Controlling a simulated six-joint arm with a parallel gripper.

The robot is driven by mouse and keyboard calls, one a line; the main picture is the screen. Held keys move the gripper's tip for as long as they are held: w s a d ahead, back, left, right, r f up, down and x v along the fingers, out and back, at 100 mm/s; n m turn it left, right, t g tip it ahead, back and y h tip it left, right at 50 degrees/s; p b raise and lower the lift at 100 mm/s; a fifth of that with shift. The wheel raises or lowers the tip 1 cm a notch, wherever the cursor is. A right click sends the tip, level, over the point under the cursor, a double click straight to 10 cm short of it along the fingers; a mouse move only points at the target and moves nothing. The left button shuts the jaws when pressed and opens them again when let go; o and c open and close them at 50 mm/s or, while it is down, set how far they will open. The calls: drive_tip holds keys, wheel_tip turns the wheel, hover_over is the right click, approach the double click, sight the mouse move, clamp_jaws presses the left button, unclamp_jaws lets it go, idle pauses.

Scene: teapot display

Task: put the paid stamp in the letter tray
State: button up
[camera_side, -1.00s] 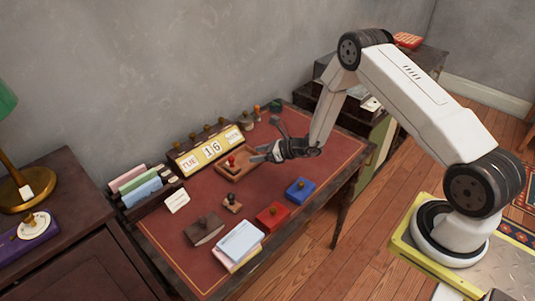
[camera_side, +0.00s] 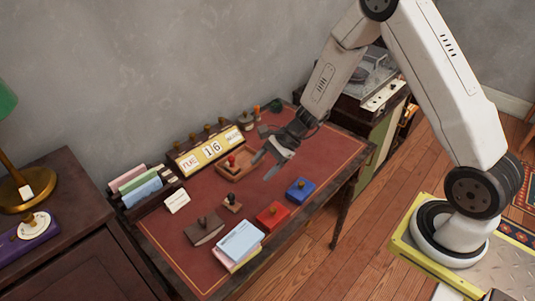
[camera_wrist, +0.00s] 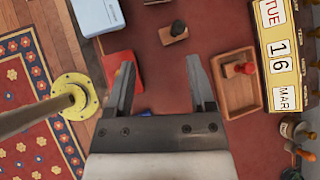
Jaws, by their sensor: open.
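A stamp with a red knob (camera_side: 231,160) sits in a small shallow wooden tray (camera_side: 247,172) in front of the calendar; they also show right of my fingers in the wrist view, as the red-knobbed stamp (camera_wrist: 243,68) and tray (camera_wrist: 226,96). A small dark-handled stamp (camera_side: 232,203) stands on the red desk top, also in the wrist view (camera_wrist: 174,34). No stamp wording is readable, so I cannot tell which is the paid one. My gripper (camera_side: 263,167) is open and empty above the desk, just right of the wooden tray; bare desk shows between its fingers (camera_wrist: 158,70).
A blue ink pad (camera_side: 300,190), red pad (camera_side: 272,215), dark blotter (camera_side: 203,230) and pale books (camera_side: 240,242) lie along the front. A calendar (camera_side: 207,150) and envelope rack (camera_side: 150,193) stand at the back. Bare desk lies right of the blue pad.

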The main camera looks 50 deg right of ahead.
drive_tip(key=s+d+r+n+h, duration=0.1)
drive_tip(key=s+r+n+h, duration=0.3)
drive_tip(key=s+n, duration=0.3)
drive_tip(key=s+d+r+n+g+h, duration=0.1)
drive_tip(key=s+r+n+h, duration=0.3)
drive_tip(key=n, duration=0.8)
drive_tip(key=s+d+r, duration=0.1)
drive_tip(key=s+r, duration=0.1)
drive_tip(key=s, duration=0.2)
